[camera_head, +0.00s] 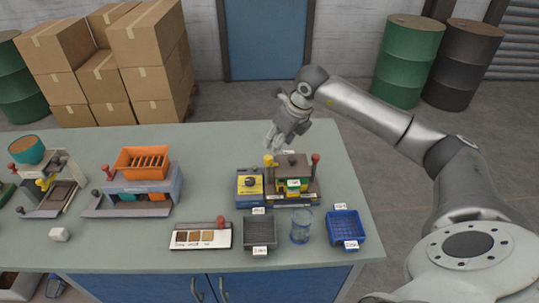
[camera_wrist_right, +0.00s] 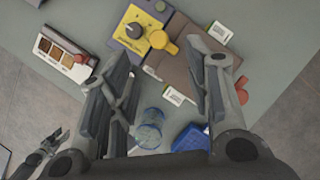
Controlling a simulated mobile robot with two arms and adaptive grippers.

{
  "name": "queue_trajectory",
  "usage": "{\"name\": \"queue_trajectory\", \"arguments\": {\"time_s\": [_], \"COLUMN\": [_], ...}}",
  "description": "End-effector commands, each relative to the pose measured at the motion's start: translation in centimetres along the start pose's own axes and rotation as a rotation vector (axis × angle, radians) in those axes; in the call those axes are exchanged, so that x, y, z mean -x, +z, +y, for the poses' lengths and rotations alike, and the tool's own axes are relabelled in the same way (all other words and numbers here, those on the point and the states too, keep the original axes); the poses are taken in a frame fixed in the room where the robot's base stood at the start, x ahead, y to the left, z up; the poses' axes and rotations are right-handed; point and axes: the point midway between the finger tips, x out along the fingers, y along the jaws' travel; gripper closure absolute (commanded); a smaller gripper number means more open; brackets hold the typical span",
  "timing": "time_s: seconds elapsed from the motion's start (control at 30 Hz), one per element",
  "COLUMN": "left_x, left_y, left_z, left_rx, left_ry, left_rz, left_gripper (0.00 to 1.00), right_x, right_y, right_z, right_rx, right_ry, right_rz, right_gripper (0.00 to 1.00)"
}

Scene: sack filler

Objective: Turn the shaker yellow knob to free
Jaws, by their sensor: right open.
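The shaker (camera_head: 292,175) is a brown-topped device on the right part of the table. Its yellow knob (camera_head: 268,160) stands at its left back corner. In the right wrist view the yellow knob (camera_wrist_right: 165,42) shows between the finger lines, apart from both fingers. My right gripper (camera_head: 273,136) is above and behind the knob, pointing down. Its two fingers (camera_wrist_right: 158,60) are spread wide and empty. At the lower left of that view a dark gripper-like shape (camera_wrist_right: 45,147) shows, probably my left gripper; its jaws are too small to read.
Beside the shaker stand a yellow panel (camera_head: 250,184) with a dark knob and a red-topped lever (camera_head: 315,160). In front are a grey tray (camera_head: 260,232), a clear jar (camera_head: 301,226), a blue tray (camera_head: 345,228) and a sample board (camera_head: 200,236). The table behind is clear.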

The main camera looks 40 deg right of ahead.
Motion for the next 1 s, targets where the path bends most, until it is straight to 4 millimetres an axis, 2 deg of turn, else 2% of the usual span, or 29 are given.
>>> {"name": "queue_trajectory", "arguments": {"time_s": [0.3,0.5,0.67,0.93,1.0], "left_x": [2.7,3.3,3.5,3.4,3.4], "left_y": [-0.2,-0.3,-0.3,-0.3,-0.3], "left_z": [-0.1,-0.1,-0.1,-0.1,-0.1], "left_rx": [0.000,0.000,0.000,0.000,0.000], "left_ry": [0.000,0.000,0.000,0.000,0.000], "left_rz": [0.000,0.000,0.000,0.000,0.000], "left_gripper": [0.60,0.60,0.60,0.60,0.60], "right_x": [-5.9,-8.4,-9.2,-9.3,-9.3], "right_y": [0.1,0.1,0.0,0.0,0.0], "right_z": [0.2,0.2,0.2,0.2,0.2], "right_rx": [0.000,0.000,0.001,0.002,0.002], "right_ry": [0.006,0.005,0.004,0.004,0.004], "right_rz": [0.003,0.000,0.000,-0.001,-0.001], "right_gripper": [0.54,0.54,0.54,0.54,0.63]}}
